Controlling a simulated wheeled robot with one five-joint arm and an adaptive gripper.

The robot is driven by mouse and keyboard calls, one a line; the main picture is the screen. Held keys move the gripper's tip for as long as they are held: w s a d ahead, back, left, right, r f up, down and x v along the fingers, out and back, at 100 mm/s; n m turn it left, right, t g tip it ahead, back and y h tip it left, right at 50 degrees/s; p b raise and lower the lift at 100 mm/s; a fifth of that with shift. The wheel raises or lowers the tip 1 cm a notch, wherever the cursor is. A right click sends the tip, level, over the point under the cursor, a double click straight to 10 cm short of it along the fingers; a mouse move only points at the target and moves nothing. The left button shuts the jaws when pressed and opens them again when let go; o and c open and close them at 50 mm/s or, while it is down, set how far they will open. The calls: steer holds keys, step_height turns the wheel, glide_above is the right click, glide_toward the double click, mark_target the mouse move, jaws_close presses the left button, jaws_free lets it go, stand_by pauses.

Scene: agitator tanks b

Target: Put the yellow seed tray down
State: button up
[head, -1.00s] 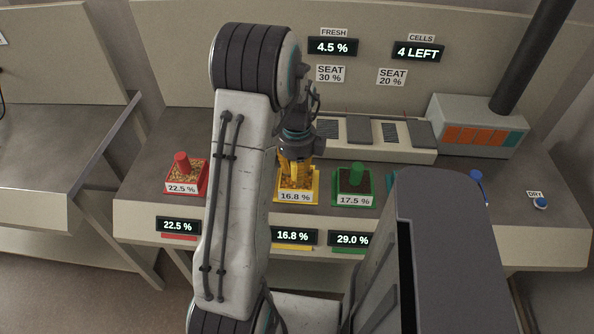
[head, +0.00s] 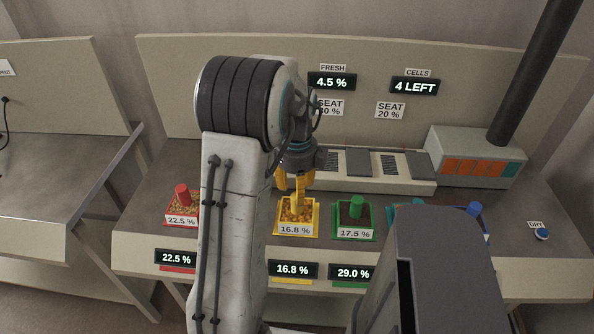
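The yellow seed tray (head: 315,222), filled with orange-brown grains, rests on the bench between the red and green trays. Its label reads 16.8 %. Its upright yellow handle (head: 300,201) stands in the grains. My gripper (head: 295,184) points down just above the tray, its yellow fingers around or just over the top of the handle. The fingers look spread. Their yellow blends with the handle, so exact contact is hard to see.
The red tray (head: 184,222) is partly hidden by my arm. The green tray (head: 353,234) stands close on the right. Behind is a pale seat block (head: 405,185); a grey machine (head: 472,158) and blue button (head: 541,234) are at right.

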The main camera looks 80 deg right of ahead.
steer(key=shift+r, duration=3)
steer(key=w+a+r+n+t+h, duration=0.1)
steer(key=w+a+r+n, duration=0.2)
steer(key=w+a+n, duration=0.7)
steer(key=w+a+r+n, duration=0.3)
steer(key=w+a+n, duration=0.4)
steer(key=w+n, duration=0.45)
steer(key=a+f+n+t+y, duration=0.1)
steer(key=a+n+t, duration=0.1)
steer(key=a+n, duration=2)
steer(key=shift+s+a+f+n+t, duration=0.3)
steer(key=shift+a+f+n+t, duration=0.05)
steer(key=shift+a+t, duration=0.1)
